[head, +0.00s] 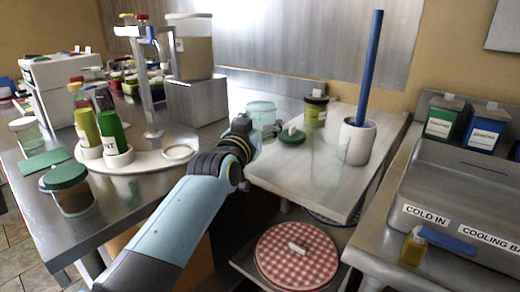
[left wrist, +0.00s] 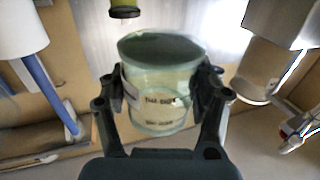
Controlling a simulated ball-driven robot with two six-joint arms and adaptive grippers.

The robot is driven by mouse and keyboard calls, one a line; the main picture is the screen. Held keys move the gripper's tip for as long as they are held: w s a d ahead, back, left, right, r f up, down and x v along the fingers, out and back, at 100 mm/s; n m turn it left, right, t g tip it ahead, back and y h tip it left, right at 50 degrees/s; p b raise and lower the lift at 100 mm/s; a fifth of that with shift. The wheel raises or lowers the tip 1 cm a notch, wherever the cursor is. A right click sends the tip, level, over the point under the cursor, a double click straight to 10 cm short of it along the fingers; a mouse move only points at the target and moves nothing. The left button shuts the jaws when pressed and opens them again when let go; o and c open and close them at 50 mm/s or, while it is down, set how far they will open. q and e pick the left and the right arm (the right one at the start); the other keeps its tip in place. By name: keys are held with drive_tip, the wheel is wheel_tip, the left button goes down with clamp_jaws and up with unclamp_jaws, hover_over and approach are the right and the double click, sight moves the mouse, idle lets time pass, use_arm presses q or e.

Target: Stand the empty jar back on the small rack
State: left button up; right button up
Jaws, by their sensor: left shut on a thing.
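The clear, pale green jar (head: 262,112) looks empty and upright. My left gripper (head: 258,130) is shut on it, at the left end of a pale board. In the left wrist view, my left gripper (left wrist: 162,84) has one finger on each side of the jar (left wrist: 160,58), which bears a white label. Whether its base touches the board is hidden. A low white rack (head: 140,168) stands on the steel table to the left. My right gripper is not in view.
The pale board (head: 315,170) carries a green lid (head: 291,134), a small yellow-green jar (head: 315,110) and a white crock (head: 356,141) with a tall blue rod. A tap post (head: 148,95) rises behind the rack. A green-lidded jar (head: 70,190) stands at the table's left.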

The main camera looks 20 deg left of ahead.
use_arm(q)
drive_tip(key=shift+d+f+b, duration=0.1)
drive_tip(key=shift+f+b, duration=0.2)
drive_tip(key=shift+f, duration=0.5)
wheel_tip(320, 180, down, 4)
drive_tip(key=shift+r+b, duration=0.2)
drive_tip(key=shift+b, duration=0.9)
drive_tip(key=shift+r, duration=0.15)
drive_tip(key=o, duration=1.5)
drive_tip(key=shift+o, duration=0.2)
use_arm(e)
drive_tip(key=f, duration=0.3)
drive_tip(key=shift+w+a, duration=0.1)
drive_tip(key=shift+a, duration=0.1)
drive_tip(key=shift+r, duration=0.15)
